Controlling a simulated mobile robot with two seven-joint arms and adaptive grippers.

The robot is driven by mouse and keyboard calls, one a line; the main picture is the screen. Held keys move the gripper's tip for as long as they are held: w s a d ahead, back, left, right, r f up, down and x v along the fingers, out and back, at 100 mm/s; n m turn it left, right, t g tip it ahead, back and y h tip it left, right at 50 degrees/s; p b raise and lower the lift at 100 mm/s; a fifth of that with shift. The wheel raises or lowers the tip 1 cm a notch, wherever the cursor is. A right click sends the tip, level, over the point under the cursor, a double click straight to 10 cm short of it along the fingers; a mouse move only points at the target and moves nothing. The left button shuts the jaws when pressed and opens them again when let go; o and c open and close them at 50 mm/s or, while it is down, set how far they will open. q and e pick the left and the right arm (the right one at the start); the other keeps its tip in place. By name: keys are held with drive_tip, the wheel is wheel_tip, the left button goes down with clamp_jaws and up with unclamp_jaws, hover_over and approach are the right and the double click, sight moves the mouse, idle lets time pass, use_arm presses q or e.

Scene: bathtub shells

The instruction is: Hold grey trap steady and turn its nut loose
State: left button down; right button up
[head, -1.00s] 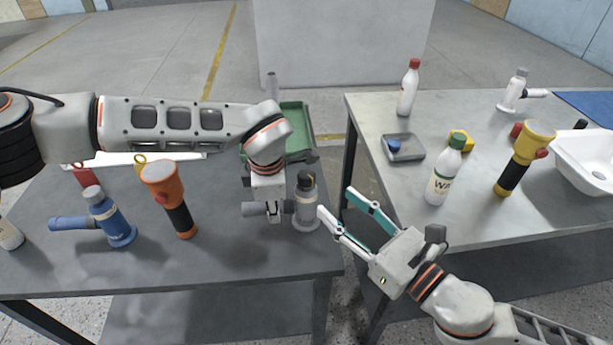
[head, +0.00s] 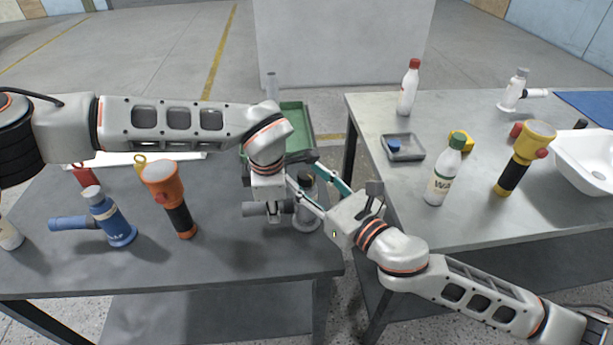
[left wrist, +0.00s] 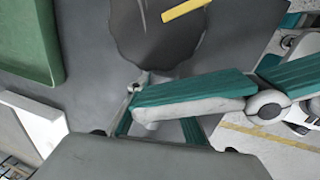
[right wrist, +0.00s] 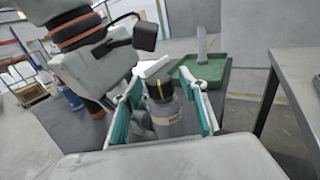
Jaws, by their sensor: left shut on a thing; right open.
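The grey trap (head: 308,217) stands upright near the right edge of the left table. Its side pipe (head: 252,209) points left. My left gripper (head: 274,213) is shut on this pipe, close to the trap body. The dark nut (right wrist: 159,89) on top of the trap carries a yellow mark. It also shows from close by in the left wrist view (left wrist: 150,40). My right gripper (head: 305,178) is open, its fingers on either side of the trap's upper part around the nut. In the head view those fingers partly hide the nut.
A blue trap (head: 112,222) and an orange torch (head: 170,195) stand left on the same table. A green tray (head: 297,118) lies behind the grey trap. The right table (head: 375,112) holds bottles, a yellow torch (head: 520,160) and a white basin (head: 590,160). A gap separates the tables.

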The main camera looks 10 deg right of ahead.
drive_tip(key=shift+w+a, duration=0.1)
drive_tip(key=shift+w, duration=0.05)
drive_tip(key=c, duration=1.1)
drive_tip(key=shift+a+m+t+h, duration=0.1)
drive_tip(key=shift+m+t+h, duration=0.2)
drive_tip(key=shift+h, duration=0.3)
drive_tip(key=m+t+h, duration=0.1)
drive_tip(key=h, duration=0.1)
drive_tip(key=m+h, duration=0.2)
drive_tip(key=h, duration=0.1)
drive_tip(key=shift+m+t, duration=0.3)
drive_tip(key=shift+t, duration=0.1)
drive_tip(key=shift+m+h, duration=1.7)
drive_tip(key=shift+h, duration=1.1)
